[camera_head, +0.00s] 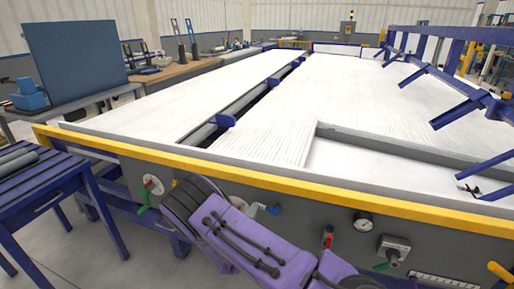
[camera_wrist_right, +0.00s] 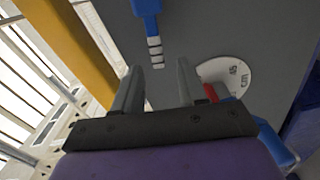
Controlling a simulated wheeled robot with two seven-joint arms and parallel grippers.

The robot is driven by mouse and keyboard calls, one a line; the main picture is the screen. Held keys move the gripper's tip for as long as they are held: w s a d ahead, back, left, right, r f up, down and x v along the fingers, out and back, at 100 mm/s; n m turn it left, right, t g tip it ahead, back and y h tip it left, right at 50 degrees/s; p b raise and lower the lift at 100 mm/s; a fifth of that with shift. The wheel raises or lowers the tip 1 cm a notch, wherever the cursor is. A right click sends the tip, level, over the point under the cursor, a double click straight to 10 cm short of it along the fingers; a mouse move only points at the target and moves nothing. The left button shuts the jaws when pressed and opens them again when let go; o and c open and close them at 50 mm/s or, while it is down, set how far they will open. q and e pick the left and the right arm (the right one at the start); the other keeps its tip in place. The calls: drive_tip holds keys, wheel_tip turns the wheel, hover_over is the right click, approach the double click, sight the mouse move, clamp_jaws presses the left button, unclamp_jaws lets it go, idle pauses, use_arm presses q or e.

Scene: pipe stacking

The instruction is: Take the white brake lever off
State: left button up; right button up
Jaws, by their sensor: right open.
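I cannot pick out a lever that is clearly white in either view. In the right wrist view my right gripper (camera_wrist_right: 158,70) is open, with nothing between its two grey fingers. A blue-handled lever (camera_wrist_right: 149,22) with a pale striped end lies ahead of the fingers, apart from them. A white round plate (camera_wrist_right: 236,74) with dark markings and a red part (camera_wrist_right: 210,92) lies beside the right finger in the picture. In the head view my purple right arm reaches the grey front panel, and the fingers are hidden behind its wrist. A blue handle (camera_head: 272,210) shows beside the wrist. My left gripper is out of view.
The grey panel has a white plate with a green handle (camera_head: 149,198), a red handle (camera_head: 328,237), a gauge (camera_head: 363,222) and a grey switch box (camera_head: 392,249). A yellow rail (camera_head: 300,188) runs above. A blue-framed rack (camera_head: 60,180) stands left.

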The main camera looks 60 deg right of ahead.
drive_tip(key=v, duration=0.5)
drive_tip(key=shift+s+a, duration=0.2)
drive_tip(key=shift+a, duration=0.1)
